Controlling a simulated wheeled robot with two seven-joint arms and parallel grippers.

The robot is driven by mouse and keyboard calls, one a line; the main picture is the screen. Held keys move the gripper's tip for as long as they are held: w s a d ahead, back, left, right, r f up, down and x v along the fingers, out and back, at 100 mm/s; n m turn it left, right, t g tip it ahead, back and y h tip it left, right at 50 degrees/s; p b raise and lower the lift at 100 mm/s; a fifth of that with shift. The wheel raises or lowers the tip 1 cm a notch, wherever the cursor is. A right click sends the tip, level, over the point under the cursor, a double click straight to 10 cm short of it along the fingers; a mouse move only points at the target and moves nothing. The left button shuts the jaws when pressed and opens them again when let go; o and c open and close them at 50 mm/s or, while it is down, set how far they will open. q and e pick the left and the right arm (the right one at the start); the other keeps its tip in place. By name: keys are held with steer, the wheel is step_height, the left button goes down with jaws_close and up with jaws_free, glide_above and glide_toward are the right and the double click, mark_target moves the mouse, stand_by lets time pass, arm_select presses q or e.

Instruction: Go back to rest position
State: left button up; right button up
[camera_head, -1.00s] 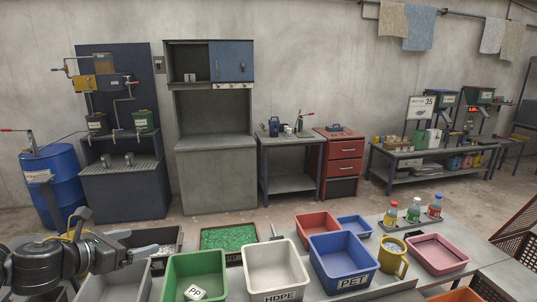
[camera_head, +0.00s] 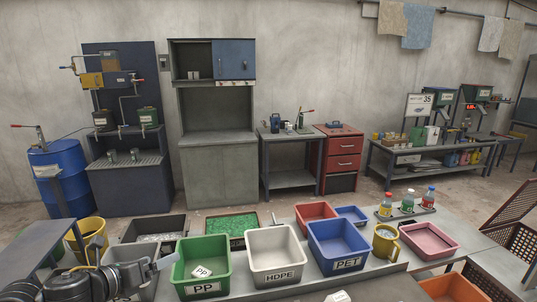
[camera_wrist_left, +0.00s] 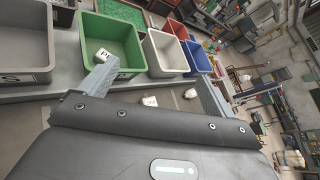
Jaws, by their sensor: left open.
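My left gripper (camera_head: 150,268) comes in at the lower left in the head view, low in front of the grey bin and beside the green bin (camera_head: 200,287). In the left wrist view its two grey fingers (camera_wrist_left: 155,84) stand wide apart with nothing between them. The green bin, labelled PP, holds a white labelled piece (camera_head: 201,271) and lies beyond the fingers. My right gripper is not in view.
A white HDPE bin (camera_head: 277,278) and blue PET bin (camera_head: 348,264) stand in the front row. A yellow mug (camera_head: 385,245) and pink tray (camera_head: 429,239) are to the right. A small white piece (camera_head: 338,297) lies on the table front. A yellow bucket (camera_head: 88,228) stands at left.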

arm_select(q)
steer(key=s+d+f+n+g+y, duration=0.1)
steer(key=s+d+f+n+y, duration=0.25)
steer(key=s+f+n, duration=0.95)
steer(key=s+f+n+g+y, duration=0.1)
steer(key=s+f+n+g, duration=0.4)
steer(key=s+n, duration=0.5)
steer(key=s+f+n+g+y, duration=0.1)
steer(key=s+f+n+g, duration=0.2)
steer(key=s+f+n, duration=0.55)
step_height(320, 180, down, 37)
steer(key=s+n+g+b, duration=0.1)
steer(key=s+n+b, duration=0.15)
steer(key=b, duration=0.95)
steer(key=s+a+f+b, duration=0.1)
steer(key=s+f+b, duration=0.4)
steer(key=s+f, duration=0.3)
steer(key=s+a+f+g+b, duration=0.1)
steer(key=s+f+b, duration=0.4)
steer(key=f, duration=1.2)
steer(key=s+a, duration=0.1)
steer(key=s, duration=0.2)
steer(key=shift+s+f, duration=0.25)
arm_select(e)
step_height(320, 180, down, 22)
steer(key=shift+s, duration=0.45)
